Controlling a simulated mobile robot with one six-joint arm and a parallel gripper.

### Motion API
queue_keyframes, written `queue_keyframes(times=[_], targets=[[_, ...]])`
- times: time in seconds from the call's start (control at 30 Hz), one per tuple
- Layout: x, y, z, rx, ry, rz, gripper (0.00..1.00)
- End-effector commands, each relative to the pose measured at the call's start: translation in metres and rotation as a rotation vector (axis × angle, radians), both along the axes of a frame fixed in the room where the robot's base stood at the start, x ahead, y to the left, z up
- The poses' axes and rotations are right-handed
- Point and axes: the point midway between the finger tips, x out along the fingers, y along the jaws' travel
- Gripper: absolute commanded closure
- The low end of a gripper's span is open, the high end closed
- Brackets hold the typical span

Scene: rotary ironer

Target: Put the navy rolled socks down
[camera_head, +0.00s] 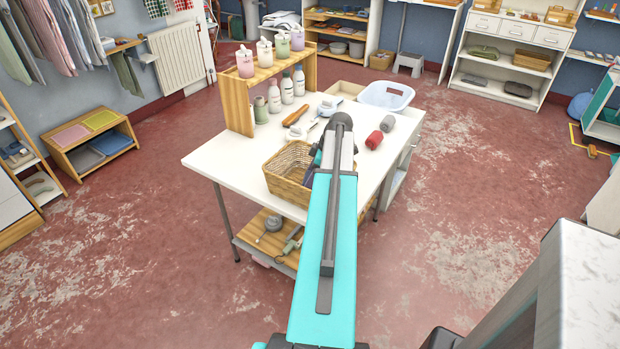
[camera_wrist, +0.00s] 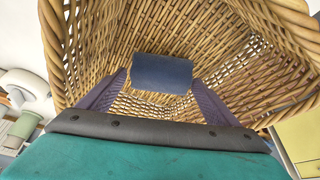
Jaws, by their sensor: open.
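The navy rolled socks (camera_wrist: 162,72) are inside the wicker basket (camera_wrist: 100,40) in the wrist view, a dark blue roll lying crosswise. My gripper (camera_wrist: 159,84) reaches into the basket with its two purple fingers apart, one at each side of the roll. It is open and not clamped on the socks. I cannot tell whether a finger touches them. In the head view the basket (camera_head: 283,186) stands on the white table (camera_head: 225,165); my arm hides part of it, and the socks do not show there.
A red roll (camera_head: 374,140) and a grey roll (camera_head: 388,123) lie on the table to the right of my arm. A wooden shelf (camera_head: 240,108) with several bottles stands at the back left. A white basin (camera_head: 386,96) is behind. The table's left front corner is clear.

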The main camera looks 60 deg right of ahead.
Motion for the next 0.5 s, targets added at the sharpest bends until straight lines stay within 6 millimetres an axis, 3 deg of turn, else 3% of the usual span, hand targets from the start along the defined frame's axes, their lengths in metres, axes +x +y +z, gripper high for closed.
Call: queue_keyframes(times=[0.17,0.5], targets=[[-0.003,-0.001,0.008,0.0,0.0,0.0,0.16],[-0.017,-0.007,0.043,-0.001,-0.001,-0.002,0.16]])
